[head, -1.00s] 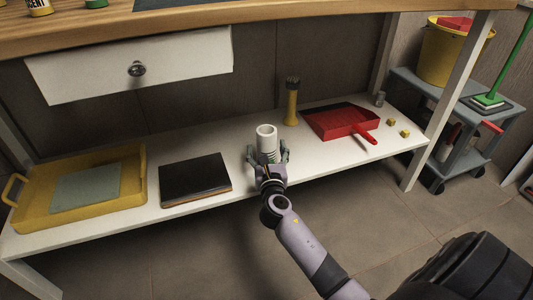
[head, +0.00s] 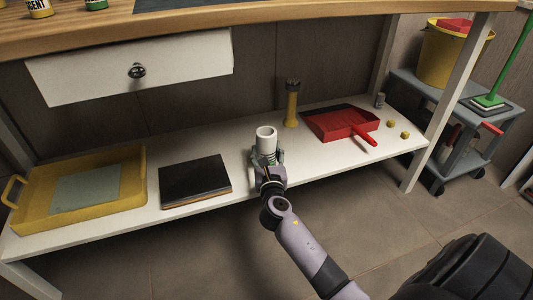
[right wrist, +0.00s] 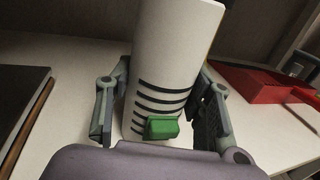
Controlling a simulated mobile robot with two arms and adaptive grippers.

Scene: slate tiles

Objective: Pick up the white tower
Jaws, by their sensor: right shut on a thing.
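The white tower (head: 266,140) is an upright white cylinder on the white lower shelf, with a darker opening at its top in the head view. The right wrist view shows the tower (right wrist: 172,55) close up, with several dark bands and a small green block (right wrist: 162,127) on its near side. My right gripper (head: 267,158) is shut on the tower, one finger on each side of it. In the right wrist view the gripper's fingers (right wrist: 160,108) flank its lower part. The tower's base is partly hidden by the gripper. My left gripper is not in view.
On the shelf (head: 215,150), a dark book (head: 195,178) and a yellow tray (head: 130,190) lie left. The drawer (head: 180,70) hangs above, left.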

